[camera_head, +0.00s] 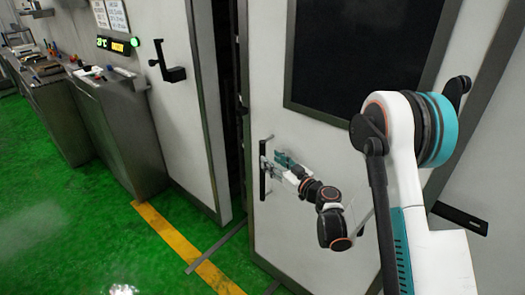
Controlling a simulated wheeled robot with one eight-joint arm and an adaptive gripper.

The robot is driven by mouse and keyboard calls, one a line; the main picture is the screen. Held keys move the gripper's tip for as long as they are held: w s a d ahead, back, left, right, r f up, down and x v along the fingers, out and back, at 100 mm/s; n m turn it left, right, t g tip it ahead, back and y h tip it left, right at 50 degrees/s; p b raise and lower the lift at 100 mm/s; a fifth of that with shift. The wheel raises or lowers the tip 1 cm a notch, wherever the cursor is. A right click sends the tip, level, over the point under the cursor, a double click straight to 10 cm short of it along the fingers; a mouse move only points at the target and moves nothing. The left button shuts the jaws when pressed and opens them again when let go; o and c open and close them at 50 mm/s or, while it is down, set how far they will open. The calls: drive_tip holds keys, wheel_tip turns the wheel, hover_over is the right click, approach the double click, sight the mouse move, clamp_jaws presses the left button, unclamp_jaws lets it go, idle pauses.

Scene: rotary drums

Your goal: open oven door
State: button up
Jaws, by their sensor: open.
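The oven door (300,205) is a large pale panel with a dark frame and a dark window (360,55). It stands slightly ajar, with a dark gap along its left edge. A dark vertical handle (263,184) is on the door near that edge. My gripper (272,164) is open at the handle's upper part, in front of the door. I cannot tell whether the fingers touch the handle or reach around it. My arm extends from the right and covers part of the door.
A pale panel (185,110) with a black latch (168,65) stands left of the gap. A grey console (120,130) and a lit display (118,44) are farther left. The green floor (100,235), with a yellow line (180,245), is clear at the front left.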

sight(263, 154)
drive_tip(key=b+x, duration=0.1)
drive_tip(key=x, duration=0.5)
drive_tip(key=shift+w+a, duration=0.1)
drive_tip(key=shift+a, duration=0.05)
drive_tip(key=shift+f, duration=0.1)
clamp_jaws()
